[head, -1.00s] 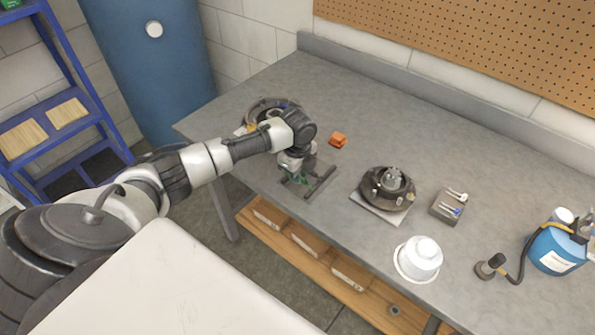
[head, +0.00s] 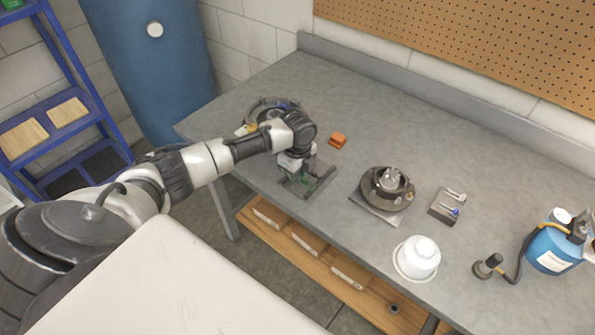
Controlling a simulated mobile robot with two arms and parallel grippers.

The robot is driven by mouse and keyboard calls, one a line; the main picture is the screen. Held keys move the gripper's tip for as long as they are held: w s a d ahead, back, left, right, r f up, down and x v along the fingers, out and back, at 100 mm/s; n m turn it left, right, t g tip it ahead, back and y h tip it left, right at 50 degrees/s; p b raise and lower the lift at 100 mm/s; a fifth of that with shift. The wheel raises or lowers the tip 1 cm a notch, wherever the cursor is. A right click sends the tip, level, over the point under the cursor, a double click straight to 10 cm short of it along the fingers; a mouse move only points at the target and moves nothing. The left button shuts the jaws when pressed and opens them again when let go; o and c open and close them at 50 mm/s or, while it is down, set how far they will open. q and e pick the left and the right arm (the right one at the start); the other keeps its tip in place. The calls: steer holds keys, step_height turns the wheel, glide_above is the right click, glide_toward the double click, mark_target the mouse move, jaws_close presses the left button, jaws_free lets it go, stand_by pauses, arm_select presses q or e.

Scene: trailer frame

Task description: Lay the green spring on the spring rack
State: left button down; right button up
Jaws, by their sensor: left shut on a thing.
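My left gripper (head: 292,172) points down over the dark spring rack (head: 317,186) near the front edge of the workbench. It is shut on the green spring, which is mostly hidden by the gripper and the rack bars. A bit of green (head: 309,183) shows at the rack just below the fingers. I cannot tell whether the spring touches the rack. My right gripper is not in view.
On the grey workbench (head: 330,105) stand a dark round hub on a plate (head: 367,203), an orange block (head: 338,139), a small tray with tools (head: 437,212), a white domed container (head: 417,258) and a blue canister (head: 553,250). A dark ring part lies behind my wrist.

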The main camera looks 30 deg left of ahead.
arm_select(q)
steer(key=shift+f, duration=0.6)
stand_by(1.0)
steer(key=shift+p, duration=0.4)
steer(key=shift+f, duration=0.15)
stand_by(0.6)
steer(key=c, duration=1.1)
jaws_free()
steer(key=shift+c, duration=1.4)
